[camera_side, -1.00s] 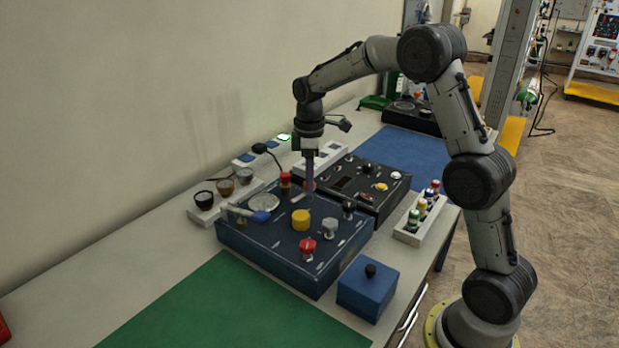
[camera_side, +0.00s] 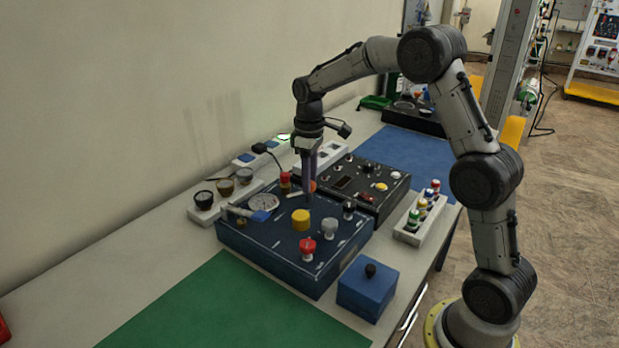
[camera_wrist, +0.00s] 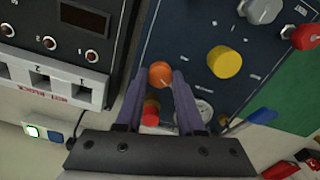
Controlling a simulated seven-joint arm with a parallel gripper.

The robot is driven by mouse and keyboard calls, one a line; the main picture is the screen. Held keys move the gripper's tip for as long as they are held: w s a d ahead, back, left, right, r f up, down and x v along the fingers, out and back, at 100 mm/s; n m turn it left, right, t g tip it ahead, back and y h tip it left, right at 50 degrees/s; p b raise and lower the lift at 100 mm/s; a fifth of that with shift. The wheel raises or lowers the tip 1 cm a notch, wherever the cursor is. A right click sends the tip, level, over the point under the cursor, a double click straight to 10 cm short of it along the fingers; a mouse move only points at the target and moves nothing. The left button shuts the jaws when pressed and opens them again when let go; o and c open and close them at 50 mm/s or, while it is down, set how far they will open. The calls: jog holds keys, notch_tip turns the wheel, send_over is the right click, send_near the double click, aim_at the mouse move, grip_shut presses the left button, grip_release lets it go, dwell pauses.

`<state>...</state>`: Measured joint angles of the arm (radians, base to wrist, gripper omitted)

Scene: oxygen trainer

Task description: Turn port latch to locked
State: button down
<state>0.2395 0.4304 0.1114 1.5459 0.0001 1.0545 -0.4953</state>
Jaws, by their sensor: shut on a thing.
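The dark blue trainer box (camera_side: 262,258) stands on the bench with knobs on its top. My gripper (camera_side: 308,194) points straight down over its back part. In the wrist view my gripper (camera_wrist: 160,78) has its two purple fingers on either side of a round orange knob (camera_wrist: 160,75) and is shut on it. The knob also shows just beside the fingers in the side view (camera_side: 313,186). No latch label is readable, so its locked or unlocked position cannot be told. The fingers hide part of the panel around it.
A red knob (camera_wrist: 150,116) sits close by between the fingers. A yellow knob (camera_side: 301,219), a gauge (camera_side: 264,202), a grey knob (camera_side: 330,229) and a red knob (camera_side: 307,247) share the panel. A black box (camera_side: 368,201) adjoins it. The green mat (camera_side: 220,312) is clear.

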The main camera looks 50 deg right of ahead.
jog(key=m, duration=0.5)
jog(key=shift+m, duration=0.3)
jog(key=shift+r+m, duration=0.1)
jog(key=shift+m, duration=2.2)
jog(key=c, duration=0.5)
grip_release()
notch_tip(320, 180, up, 14)
jog(key=shift+f, duration=0.1)
